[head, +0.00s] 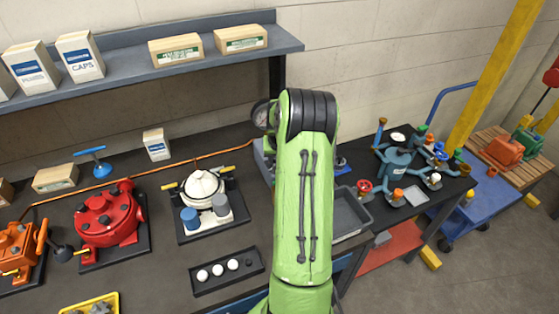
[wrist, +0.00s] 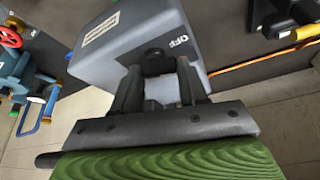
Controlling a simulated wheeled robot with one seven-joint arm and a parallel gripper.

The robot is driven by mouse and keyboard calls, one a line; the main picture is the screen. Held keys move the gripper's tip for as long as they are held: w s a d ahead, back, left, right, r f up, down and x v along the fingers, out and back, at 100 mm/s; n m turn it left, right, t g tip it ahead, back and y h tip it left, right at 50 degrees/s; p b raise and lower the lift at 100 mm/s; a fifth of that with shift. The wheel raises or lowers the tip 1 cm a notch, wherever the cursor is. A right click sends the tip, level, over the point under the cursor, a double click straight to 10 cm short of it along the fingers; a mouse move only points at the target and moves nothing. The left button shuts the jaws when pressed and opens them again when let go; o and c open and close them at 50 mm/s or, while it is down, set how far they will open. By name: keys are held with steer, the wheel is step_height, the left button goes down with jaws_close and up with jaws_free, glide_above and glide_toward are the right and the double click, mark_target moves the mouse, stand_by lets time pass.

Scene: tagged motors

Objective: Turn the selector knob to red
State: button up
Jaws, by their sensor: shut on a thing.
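In the wrist view, a grey box (wrist: 95,62) with a printed label and the word OFF fills the upper middle. A dark selector knob (wrist: 157,62) sticks out of its face. My gripper (wrist: 158,78) is shut on the knob, one finger on each side. The fingers and palm cover part of the box face, and I see no red mark on it. In the head view, my green arm hides the gripper and the knob; only a left edge of the grey box (head: 262,160) shows beside the arm.
A red motor (head: 105,215), a white motor (head: 202,188) and an orange motor (head: 18,245) stand on the bench left of my arm. A black tray (head: 228,272) with white balls lies in front. A grey tray (head: 349,210) and a teal motor (head: 398,160) are to the right.

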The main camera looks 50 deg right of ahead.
steer(key=m, duration=0.2)
steer(key=m+g+b, duration=0.1)
steer(key=shift+w+m+h+b, duration=0.2)
steer(key=shift+m+h+b, duration=0.1)
steer(key=shift+m+h, duration=0.1)
steer(key=m+g, duration=0.1)
steer(key=m, duration=0.2)
steer(key=shift+w+m+g+b, duration=0.1)
steer(key=shift+m+g+b, duration=0.2)
steer(key=shift+b, duration=0.05)
steer(key=m+g, duration=0.1)
steer(key=m, duration=0.2)
steer(key=shift+w+d+m, duration=0.1)
steer(key=shift+m, duration=0.2)
steer(key=shift+d+m+g+p, duration=0.1)
steer(key=shift+m+g+p, duration=0.55)
steer(key=shift+m, duration=0.85)
steer(key=shift+g, duration=0.25)
steer(key=o, duration=1.1)
steer(key=shift+c, duration=0.2)
